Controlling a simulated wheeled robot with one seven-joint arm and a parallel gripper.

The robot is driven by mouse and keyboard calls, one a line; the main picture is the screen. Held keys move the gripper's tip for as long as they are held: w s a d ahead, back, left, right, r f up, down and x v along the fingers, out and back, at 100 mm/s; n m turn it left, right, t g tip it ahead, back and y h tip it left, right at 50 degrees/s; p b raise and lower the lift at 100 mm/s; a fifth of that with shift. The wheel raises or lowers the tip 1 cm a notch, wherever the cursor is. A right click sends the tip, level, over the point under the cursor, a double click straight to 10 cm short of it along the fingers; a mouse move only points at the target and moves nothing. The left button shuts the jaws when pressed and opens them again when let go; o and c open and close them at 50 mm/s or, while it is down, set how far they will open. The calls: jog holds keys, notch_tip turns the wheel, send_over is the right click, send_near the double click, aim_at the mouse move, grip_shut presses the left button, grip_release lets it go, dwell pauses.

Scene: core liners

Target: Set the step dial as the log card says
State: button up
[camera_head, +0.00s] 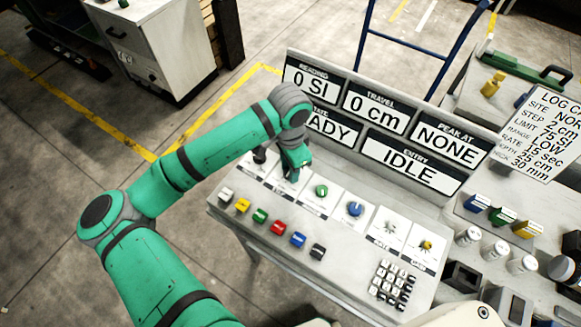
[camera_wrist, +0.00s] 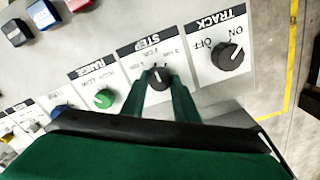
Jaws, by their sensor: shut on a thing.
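The step dial (camera_wrist: 158,80) is a black knob on a white panel marked STEP, in the middle of the wrist view. My gripper (camera_wrist: 160,84) is shut on it, with one green finger on each side. Small printed settings sit above the knob, too small to read surely, and I cannot tell which one it points at. In the head view my gripper (camera_head: 291,175) is down at the console's dial row and hides the step dial. The log card (camera_head: 545,130) stands at the right; its STEP line ends in "cm", but the figure is unclear.
A black TRACK knob (camera_wrist: 228,55) and a green RANGE knob (camera_wrist: 104,98) flank the step dial closely. A blue knob (camera_head: 355,208) is farther along. Coloured buttons (camera_head: 260,215) line the console's front. The display board (camera_head: 370,125) rises behind, reading READY and IDLE.

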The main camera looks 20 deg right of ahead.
jog(key=shift+w+a, duration=0.15)
jog(key=shift+a, duration=0.05)
jog(key=o, duration=1.1)
jog(key=shift+c, duration=0.2)
jog(key=shift+d, duration=0.1)
notch_tip(320, 180, up, 11)
jog(key=shift+f, duration=0.1)
